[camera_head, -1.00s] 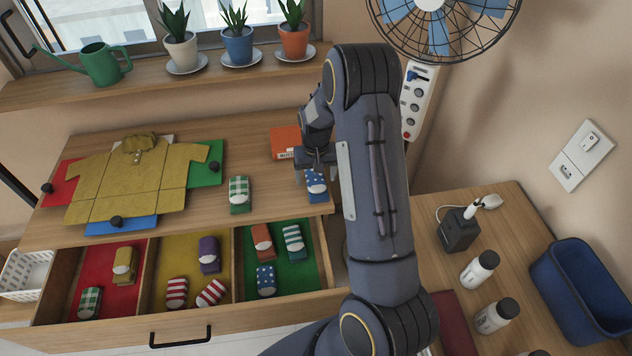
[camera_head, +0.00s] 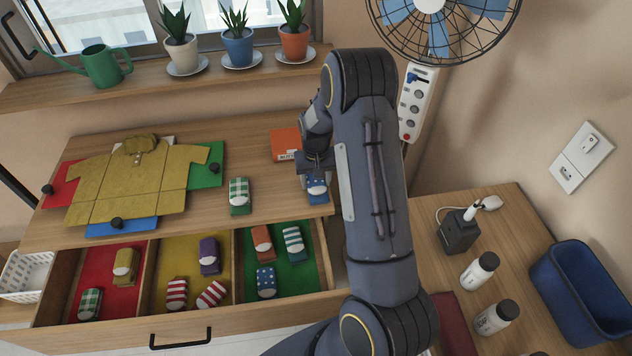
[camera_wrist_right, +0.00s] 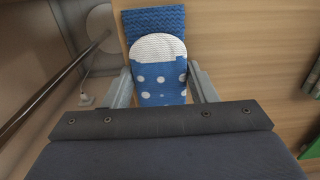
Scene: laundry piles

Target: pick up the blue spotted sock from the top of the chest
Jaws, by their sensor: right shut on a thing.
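The blue spotted sock (camera_head: 317,190) with a white toe lies at the right end of the chest top (camera_head: 268,192). My right gripper (camera_head: 315,180) is down over it, its fingers on either side. In the right wrist view, the sock (camera_wrist_right: 158,82) sits between the two fingers (camera_wrist_right: 160,88), which are shut on it. I cannot tell whether it is lifted off the wood. My left gripper is not in view.
A green checked sock (camera_head: 239,195) lies to the left on the chest top, with an orange box (camera_head: 286,143) behind. A yellow shirt (camera_head: 130,182) lies on a coloured folding board. The open drawer (camera_head: 190,330) in front holds several socks in coloured compartments.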

